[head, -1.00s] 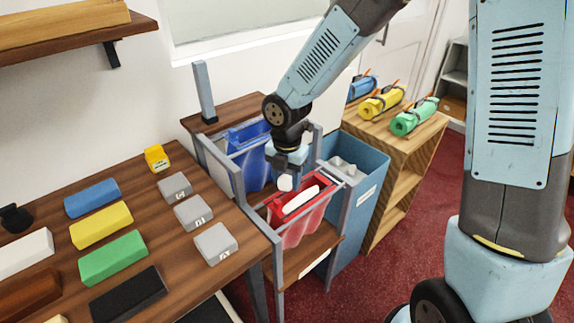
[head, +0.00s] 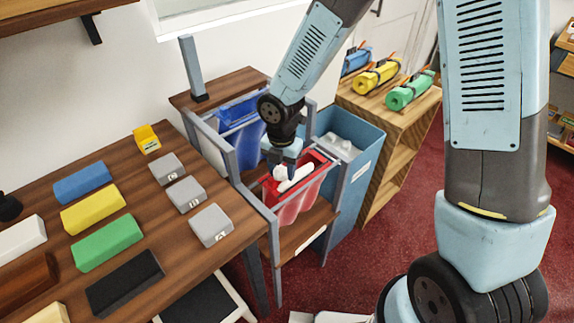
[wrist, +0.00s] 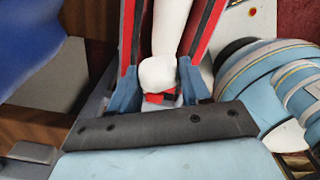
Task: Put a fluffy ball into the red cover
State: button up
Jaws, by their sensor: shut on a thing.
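The red cover (head: 300,192) is an open bag with red rims, hanging in a grey frame beside the wooden table. A white roll-shaped thing (head: 296,180) lies along its opening. My gripper (head: 281,165) is at the cover's back left edge, shut on a small white fluffy ball (head: 279,173). In the wrist view the ball (wrist: 157,73) sits between my two blue fingers (wrist: 157,85), with the red rims (wrist: 127,35) on either side and the white roll just beyond it. I cannot tell whether the ball touches the roll.
A blue bag (head: 240,125) hangs behind the red one. A blue bin (head: 352,150) with grey contents stands to the right, beside a wooden shelf (head: 400,130) with rolled bundles. The table (head: 165,235) at left holds coloured blocks and grey boxes.

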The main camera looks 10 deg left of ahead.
jog(key=shift+s+f, duration=0.1)
dwell(0.8)
jog(key=o, duration=0.7)
jog(key=shift+o, duration=0.3)
jog(key=o, duration=0.4)
jog(key=shift+r, duration=3)
